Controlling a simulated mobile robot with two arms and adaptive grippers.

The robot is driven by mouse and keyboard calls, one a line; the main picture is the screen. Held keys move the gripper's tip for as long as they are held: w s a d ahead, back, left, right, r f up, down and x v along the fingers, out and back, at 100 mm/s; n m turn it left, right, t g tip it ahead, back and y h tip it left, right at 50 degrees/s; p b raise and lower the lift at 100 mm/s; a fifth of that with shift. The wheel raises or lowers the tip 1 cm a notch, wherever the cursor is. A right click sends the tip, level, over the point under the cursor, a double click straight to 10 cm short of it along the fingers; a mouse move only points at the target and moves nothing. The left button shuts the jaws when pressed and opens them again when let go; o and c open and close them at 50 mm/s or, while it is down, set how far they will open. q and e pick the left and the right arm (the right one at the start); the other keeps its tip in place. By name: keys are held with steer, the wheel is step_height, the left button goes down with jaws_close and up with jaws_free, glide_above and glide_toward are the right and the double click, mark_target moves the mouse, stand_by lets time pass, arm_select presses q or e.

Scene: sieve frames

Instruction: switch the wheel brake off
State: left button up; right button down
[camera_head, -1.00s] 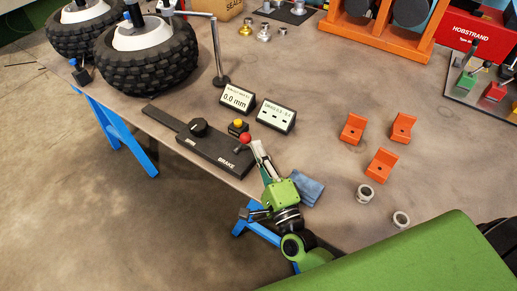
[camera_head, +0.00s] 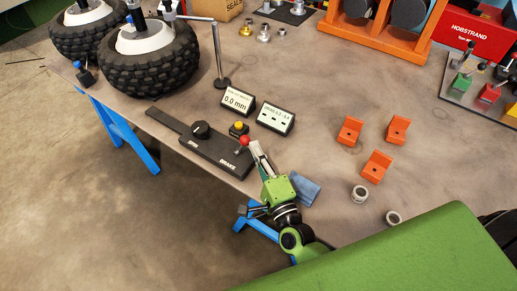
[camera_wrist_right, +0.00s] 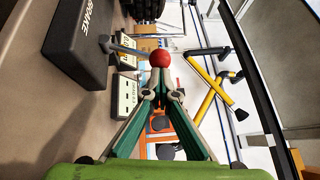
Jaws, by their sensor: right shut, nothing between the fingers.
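The brake lever has a red ball knob (camera_head: 244,141) on a thin metal stem. It stands at the right end of a black base (camera_head: 215,153), beside the white word BRAKE, and leans toward the right in the head view. My right gripper (camera_head: 254,147) is shut and empty, its fingertips just to the right of the knob. In the right wrist view the red knob (camera_wrist_right: 160,59) appears just beyond the closed fingertips (camera_wrist_right: 161,92); whether they touch is unclear. The stem (camera_wrist_right: 122,48) runs to the black base. My left gripper is not in view.
A black dial (camera_head: 200,130) and a yellow button (camera_head: 239,126) sit near the lever. Two display boxes (camera_head: 237,101) (camera_head: 275,118) stand behind. A blue cloth (camera_head: 305,188) lies right of my gripper. Orange blocks (camera_head: 376,167) and a large tyre (camera_head: 148,65) share the table.

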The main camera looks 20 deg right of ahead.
mark_target(242, 139)
steer(key=shift+n+g, duration=0.6)
steer(key=shift+g, duration=0.1)
steer(key=w+a+r+p, duration=0.1)
steer(key=p, duration=0.2)
steer(key=w+a+r+p, duration=0.1)
steer(key=p, duration=0.3)
steer(key=shift+w+r, duration=0.25)
steer(key=shift+r, duration=0.1)
steer(key=shift+w+a+r, duration=0.15)
steer(key=shift+w+a, duration=0.25)
steer(key=shift+w, duration=0.2)
steer(key=shift+w+a+r, duration=0.1)
steer(key=shift+w+a, duration=0.9)
steer(key=shift+w, duration=0.25)
steer(key=shift+p, duration=0.3)
